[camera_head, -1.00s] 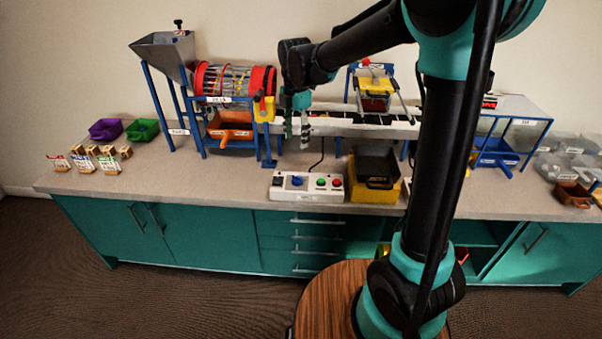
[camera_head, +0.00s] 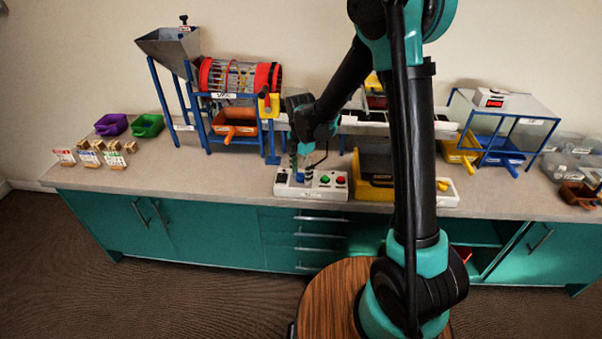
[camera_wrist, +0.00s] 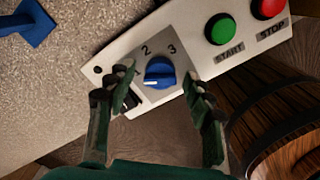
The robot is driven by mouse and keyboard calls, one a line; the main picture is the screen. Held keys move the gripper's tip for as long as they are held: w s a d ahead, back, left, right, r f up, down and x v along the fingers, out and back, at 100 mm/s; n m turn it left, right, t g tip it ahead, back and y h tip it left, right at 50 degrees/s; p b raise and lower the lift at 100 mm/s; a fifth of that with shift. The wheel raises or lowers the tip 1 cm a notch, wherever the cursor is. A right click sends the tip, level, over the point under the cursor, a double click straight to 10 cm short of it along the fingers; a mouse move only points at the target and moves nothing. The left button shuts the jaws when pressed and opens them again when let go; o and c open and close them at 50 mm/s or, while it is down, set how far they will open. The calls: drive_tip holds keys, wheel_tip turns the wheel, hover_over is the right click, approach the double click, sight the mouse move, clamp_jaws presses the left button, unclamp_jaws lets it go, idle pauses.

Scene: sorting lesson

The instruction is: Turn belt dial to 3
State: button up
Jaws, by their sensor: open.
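The belt dial (camera_wrist: 159,73) is a blue knob on a white control box (camera_head: 333,192). In the wrist view the numbers 2 and 3 show above it, and its white pointer mark is at the lower left of the knob, away from the 3. My gripper (camera_wrist: 160,100) is open, with one finger on each side of the dial in the picture. I cannot tell whether either finger touches it. In the head view my gripper (camera_head: 302,170) hangs over the left part of the box, with the blue dial (camera_head: 299,178) between its fingers.
Green START (camera_wrist: 221,29) and red STOP (camera_wrist: 268,7) buttons sit right of the dial. A yellow crate (camera_head: 364,190) stands beside the box. The conveyor and the sorting drum (camera_head: 240,77) stand behind. Bare counter (camera_head: 225,175) lies to the left.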

drive_tip(key=shift+f, duration=0.15)
drive_tip(key=c, duration=1.1)
drive_tip(key=shift+c, duration=0.2)
